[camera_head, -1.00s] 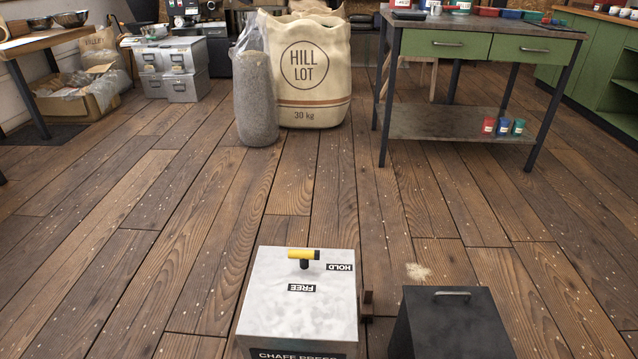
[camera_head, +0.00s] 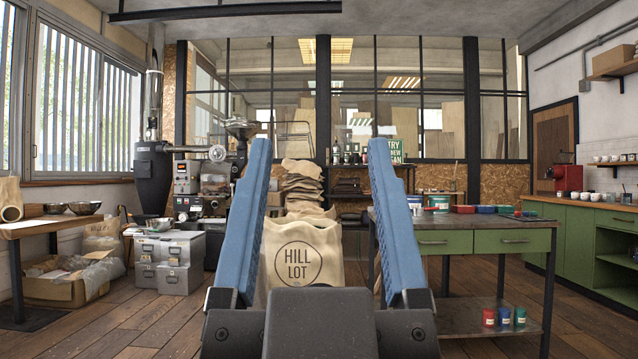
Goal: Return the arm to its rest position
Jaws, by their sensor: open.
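My gripper (camera_head: 317,150) shows large in the middle of the head view, close to the camera. Its two blue fingers point up and stand wide apart. Nothing is held between them; the room behind shows through the gap. A dark grey block sits between the finger bases at the bottom of the view. The rest of my arm is out of view.
The HILL LOT sack (camera_head: 335,244) stands on the floor behind my gripper. A green-drawered table (camera_head: 475,243) with small tubs stands to the right. Grey metal boxes (camera_head: 172,262) and a cardboard box (camera_head: 60,290) are on the left. Wooden floor (camera_head: 150,325) shows between them.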

